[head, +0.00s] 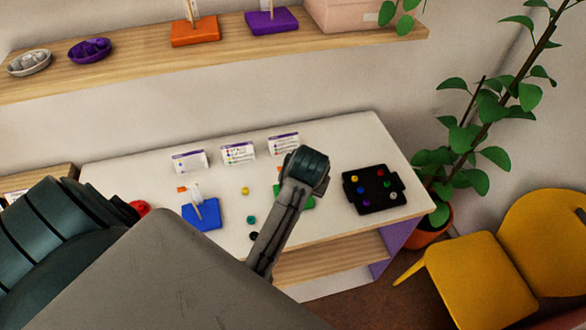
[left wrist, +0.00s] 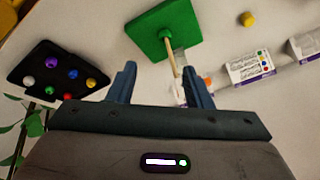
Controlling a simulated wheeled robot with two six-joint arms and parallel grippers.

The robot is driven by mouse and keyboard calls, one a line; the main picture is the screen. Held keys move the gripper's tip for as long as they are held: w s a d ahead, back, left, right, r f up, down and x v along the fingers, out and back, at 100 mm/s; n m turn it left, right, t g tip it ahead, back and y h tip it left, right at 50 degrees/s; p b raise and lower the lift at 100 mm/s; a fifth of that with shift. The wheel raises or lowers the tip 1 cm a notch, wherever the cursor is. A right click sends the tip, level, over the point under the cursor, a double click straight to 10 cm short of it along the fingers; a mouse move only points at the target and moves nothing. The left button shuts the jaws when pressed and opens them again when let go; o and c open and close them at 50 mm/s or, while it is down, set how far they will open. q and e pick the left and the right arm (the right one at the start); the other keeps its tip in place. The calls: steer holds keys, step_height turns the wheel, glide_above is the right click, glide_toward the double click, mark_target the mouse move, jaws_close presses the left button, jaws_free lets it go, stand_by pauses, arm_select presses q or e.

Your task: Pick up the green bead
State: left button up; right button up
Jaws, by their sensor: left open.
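The green bead (head: 387,184) sits among several other beads on a black tray (head: 376,207) at the right of the table. It also shows in the left wrist view (left wrist: 68,97), on the tray at the left. My left gripper (left wrist: 162,76) is open, with the tray off to its left. Nothing is clearly held between its fingers. A green board (left wrist: 185,22) with a wooden peg (left wrist: 171,58) shows beyond the fingers. In the head view my left arm partly covers this board, and the fingers are hidden. My right gripper is not in view.
A blue board (head: 201,217) with a peg stands at the left of the table. Loose yellow (head: 245,191), teal (head: 251,219) and black (head: 254,236) beads lie near the middle. Small cards (head: 238,152) stand along the back. A plant and a yellow chair (head: 480,280) are at the right.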

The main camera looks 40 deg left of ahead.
arm_select(q)
steer(key=x, duration=0.2)
steer(key=p+x, duration=0.1)
steer(key=x, duration=0.1)
steer(key=shift+s+d+f, duration=0.15)
steer(key=shift+s, duration=0.15)
steer(key=p+x, duration=0.1)
steer(key=x, duration=0.1)
steer(key=a+p+x, duration=0.1)
steer(key=x, duration=0.1)
steer(key=shift+s+f+p, duration=0.1)
steer(key=shift+f+p, duration=0.15)
steer(key=shift+p, duration=0.1)
steer(key=shift+f, duration=0.45)
jaws_close()
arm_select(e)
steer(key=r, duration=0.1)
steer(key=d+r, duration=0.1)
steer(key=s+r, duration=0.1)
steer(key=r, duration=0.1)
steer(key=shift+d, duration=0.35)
